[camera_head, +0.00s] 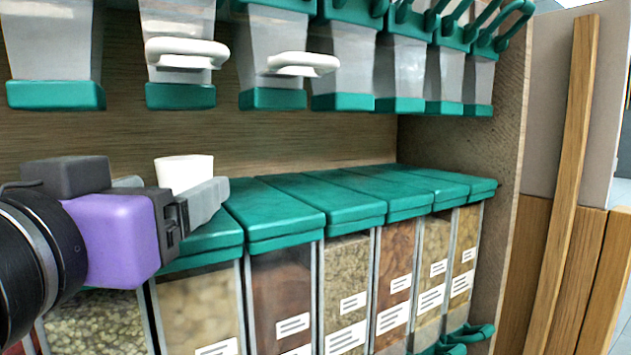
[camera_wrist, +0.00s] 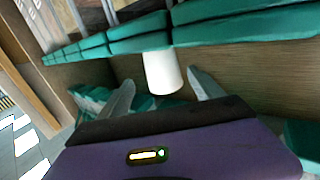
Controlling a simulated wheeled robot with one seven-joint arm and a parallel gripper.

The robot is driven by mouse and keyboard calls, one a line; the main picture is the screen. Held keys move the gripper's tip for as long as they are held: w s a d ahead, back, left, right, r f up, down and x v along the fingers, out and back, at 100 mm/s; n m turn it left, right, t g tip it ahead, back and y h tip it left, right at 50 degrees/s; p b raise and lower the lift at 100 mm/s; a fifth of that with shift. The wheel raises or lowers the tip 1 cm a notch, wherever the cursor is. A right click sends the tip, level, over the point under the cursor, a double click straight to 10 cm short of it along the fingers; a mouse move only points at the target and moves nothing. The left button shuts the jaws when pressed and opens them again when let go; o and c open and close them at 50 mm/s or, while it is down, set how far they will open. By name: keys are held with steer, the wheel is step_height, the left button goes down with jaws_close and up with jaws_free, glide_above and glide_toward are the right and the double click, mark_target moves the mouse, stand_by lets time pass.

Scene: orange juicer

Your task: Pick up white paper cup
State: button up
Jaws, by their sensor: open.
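The white paper cup (camera_head: 186,172) stands on a green bin lid at the left of the lower row in the head view. In the wrist view the cup (camera_wrist: 161,72) is just beyond the fingertips, between their lines. My gripper (camera_head: 205,195) reaches in from the left in the head view, with its purple body and grey fingers. In the wrist view my gripper (camera_wrist: 161,82) is open, one finger on each side and nothing held. In the head view a finger covers the lower part of the cup.
Lower bins with green lids (camera_head: 325,198) form a row to the right of the cup, their tops bare. Dispensers with green bases (camera_head: 340,102) hang above, some with white handles (camera_head: 302,64). A wooden side panel (camera_head: 510,150) closes the shelf at the right.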

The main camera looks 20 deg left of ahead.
mark_target(178, 184)
steer(key=p+x, duration=0.1)
steer(key=x, duration=0.2)
steer(key=shift+w+r, duration=0.1)
steer(key=shift+r, duration=0.05)
steer(key=x, duration=0.1)
steer(key=p+x, duration=0.2)
steer(key=x, duration=0.1)
steer(key=shift+a, duration=0.3)
steer(key=shift+w+a+f+p, duration=0.15)
steer(key=shift+w+f+p, duration=0.2)
steer(key=shift+w, duration=0.1)
steer(key=c, duration=1.6)
steer(key=shift+r, duration=0.15)
